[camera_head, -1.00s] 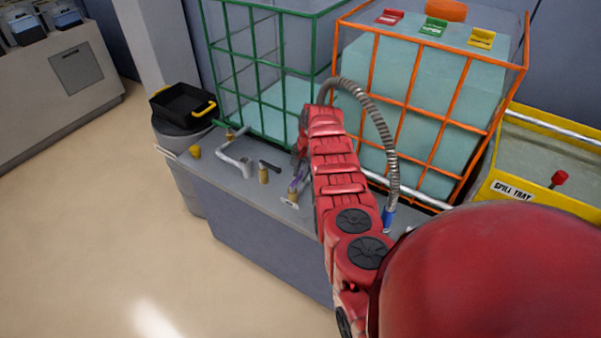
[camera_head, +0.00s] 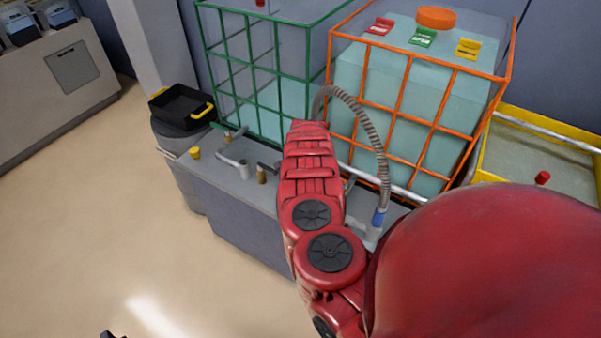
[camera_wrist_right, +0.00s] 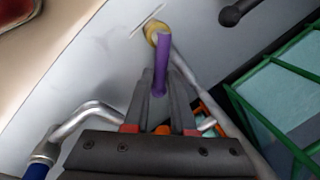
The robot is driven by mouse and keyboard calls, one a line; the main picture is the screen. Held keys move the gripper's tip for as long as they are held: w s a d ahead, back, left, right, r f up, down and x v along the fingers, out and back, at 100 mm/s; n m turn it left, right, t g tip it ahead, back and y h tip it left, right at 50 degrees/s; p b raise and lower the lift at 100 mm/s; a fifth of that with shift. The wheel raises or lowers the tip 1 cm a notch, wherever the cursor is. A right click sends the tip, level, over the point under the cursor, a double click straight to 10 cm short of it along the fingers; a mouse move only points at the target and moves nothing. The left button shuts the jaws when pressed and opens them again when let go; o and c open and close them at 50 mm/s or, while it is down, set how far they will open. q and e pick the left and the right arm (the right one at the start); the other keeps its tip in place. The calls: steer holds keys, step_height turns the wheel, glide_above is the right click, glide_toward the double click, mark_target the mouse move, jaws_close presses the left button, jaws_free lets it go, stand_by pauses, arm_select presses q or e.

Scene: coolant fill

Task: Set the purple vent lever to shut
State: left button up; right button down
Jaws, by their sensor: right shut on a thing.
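The purple vent lever (camera_wrist_right: 163,50) shows in the right wrist view, rising from a round brass fitting (camera_wrist_right: 154,28) on the grey bench top. My right gripper (camera_wrist_right: 157,85) is shut on the lever, with a dark finger on each side of its lower part in the picture. In the head view my red right arm hides the lever and the right gripper. A small dark tip (camera_head: 110,334) at the bottom left edge of the head view may be part of my left gripper; its jaws cannot be made out.
A green-caged tank (camera_head: 262,90) and an orange-caged tank (camera_head: 400,110) stand behind the bench (camera_head: 232,212). A ribbed hose (camera_head: 372,130) arches beside my arm. A black handle (camera_wrist_right: 240,10) and bent pipe (camera_wrist_right: 85,112) are near the lever. A yellow-rimmed tray (camera_head: 550,125) stands right.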

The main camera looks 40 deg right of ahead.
steer(key=shift+s+a+m+g+h+b, duration=0.2)
steer(key=shift+s+a+m+b, duration=0.2)
steer(key=shift+m, duration=1.15)
steer(key=shift+s+a+m+g+h+b, duration=0.25)
steer(key=shift+a+m, duration=0.25)
steer(key=shift+m, duration=1)
steer(key=shift+s+a+m+g+h+b, duration=0.15)
steer(key=shift+s+a+m+b, duration=0.25)
steer(key=shift+m, duration=1.15)
steer(key=c, duration=0.8)
jaws_free()
steer(key=shift+a, duration=0.1)
steer(key=shift+o, duration=0.2)
